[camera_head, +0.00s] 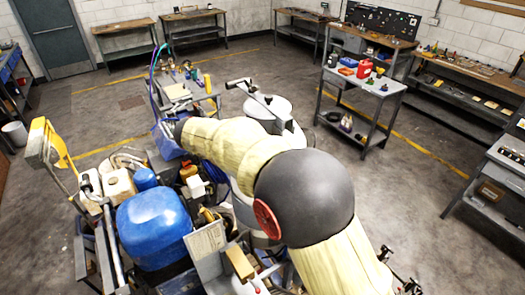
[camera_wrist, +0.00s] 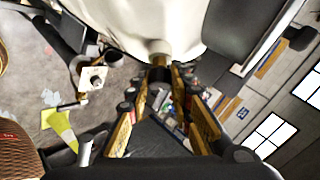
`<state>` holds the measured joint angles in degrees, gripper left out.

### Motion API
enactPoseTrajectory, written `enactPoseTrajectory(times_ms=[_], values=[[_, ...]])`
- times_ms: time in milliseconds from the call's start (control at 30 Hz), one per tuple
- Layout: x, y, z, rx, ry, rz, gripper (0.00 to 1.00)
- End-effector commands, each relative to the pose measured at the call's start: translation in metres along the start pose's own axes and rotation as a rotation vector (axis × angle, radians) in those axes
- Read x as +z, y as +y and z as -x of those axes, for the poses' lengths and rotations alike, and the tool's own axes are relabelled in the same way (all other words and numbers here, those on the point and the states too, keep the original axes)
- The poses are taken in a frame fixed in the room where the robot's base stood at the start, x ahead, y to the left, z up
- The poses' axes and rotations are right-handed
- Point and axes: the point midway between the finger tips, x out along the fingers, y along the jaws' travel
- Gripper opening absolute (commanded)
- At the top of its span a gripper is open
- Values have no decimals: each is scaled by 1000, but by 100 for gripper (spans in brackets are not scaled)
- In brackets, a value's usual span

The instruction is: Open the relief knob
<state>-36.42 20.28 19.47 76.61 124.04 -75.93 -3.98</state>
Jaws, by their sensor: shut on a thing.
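The line striper fills the left and middle of the head view, with a big blue tank (camera_head: 153,228), hoses and yellow parts. My gripper (camera_wrist: 161,76) reaches up in the wrist view with its two gold-and-black fingers converging. The fingertips close on a small dark knob-like piece (camera_wrist: 159,74), which I take for the relief knob. It sits just under a brass-coloured stub on a pale rounded body (camera_wrist: 140,25). The fingertips cover most of the knob, so its turned position cannot be told. In the head view my arm hides the knob, and the fingertips cannot be made out.
Hoses, a white canister (camera_head: 120,185) and metal frame parts crowd around the machine. A grey cart (camera_head: 377,84) with a red can stands at the back right. Workbenches line the walls. The floor between is mostly clear.

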Motion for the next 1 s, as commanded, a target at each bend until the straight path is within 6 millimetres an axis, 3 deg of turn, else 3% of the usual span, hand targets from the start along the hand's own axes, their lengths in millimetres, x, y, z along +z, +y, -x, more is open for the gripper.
enactPoseTrajectory(times_ms=[200, 233, 533, 833, 1000], values=[[0, 2, -2, 3, 2, 2, 0], [0, 2, -2, 3, 2, 2, 23], [0, 1, -1, 1, 1, 1, 40], [0, 0, 1, 0, 0, 1, 40], [1, 0, 16, -1, -2, 0, 40]])
